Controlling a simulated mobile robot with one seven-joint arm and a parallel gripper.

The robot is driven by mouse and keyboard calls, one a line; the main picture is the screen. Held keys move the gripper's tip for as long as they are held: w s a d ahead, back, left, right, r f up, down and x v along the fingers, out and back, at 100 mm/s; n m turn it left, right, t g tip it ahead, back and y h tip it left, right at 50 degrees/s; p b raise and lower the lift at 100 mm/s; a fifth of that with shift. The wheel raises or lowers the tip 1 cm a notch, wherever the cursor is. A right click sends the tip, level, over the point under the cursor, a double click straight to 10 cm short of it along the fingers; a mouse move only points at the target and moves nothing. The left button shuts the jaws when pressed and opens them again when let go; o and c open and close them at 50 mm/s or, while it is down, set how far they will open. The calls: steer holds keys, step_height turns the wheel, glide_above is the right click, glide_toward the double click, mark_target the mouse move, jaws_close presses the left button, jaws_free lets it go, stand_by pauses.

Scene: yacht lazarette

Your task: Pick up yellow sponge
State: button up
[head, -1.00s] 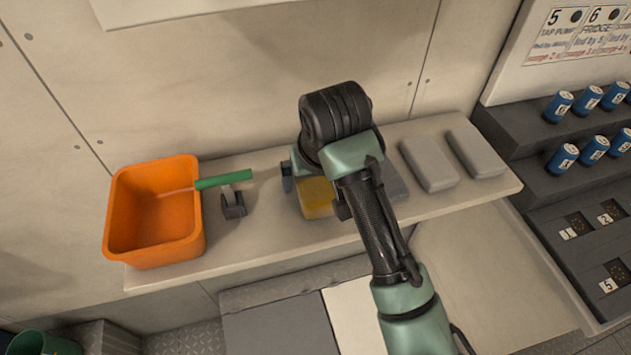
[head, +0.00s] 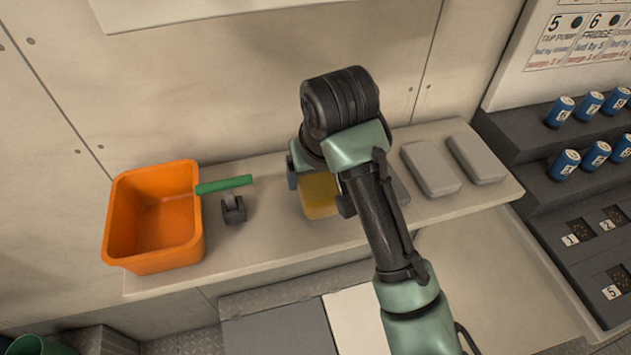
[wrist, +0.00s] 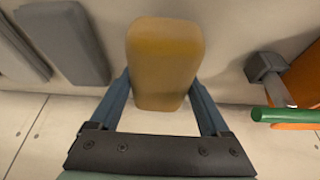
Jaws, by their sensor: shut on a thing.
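The yellow sponge (head: 319,195) is at the middle of the pale shelf (head: 272,236), partly hidden by my arm in the head view. My gripper (head: 320,188) is over it, with one finger on each side. In the wrist view the sponge (wrist: 164,62) lies between the two blue fingers of my gripper (wrist: 164,98), which are shut on its near part. The sponge looks flat; I cannot tell whether it touches the shelf.
An orange bin (head: 152,225) stands at the shelf's left end. Grey blocks (head: 430,168) (head: 476,158) lie to the right. Blue cans (head: 565,164) stand on dark steps at far right.

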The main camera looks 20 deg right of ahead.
steer(key=r, duration=0.5)
steer(key=shift+s+r+p, duration=0.1)
steer(key=shift+s+p, duration=0.25)
steer(key=s+p, duration=0.4)
steer(key=s, duration=1.5)
steer(key=shift+f+p, duration=0.2)
steer(key=shift+p, duration=0.15)
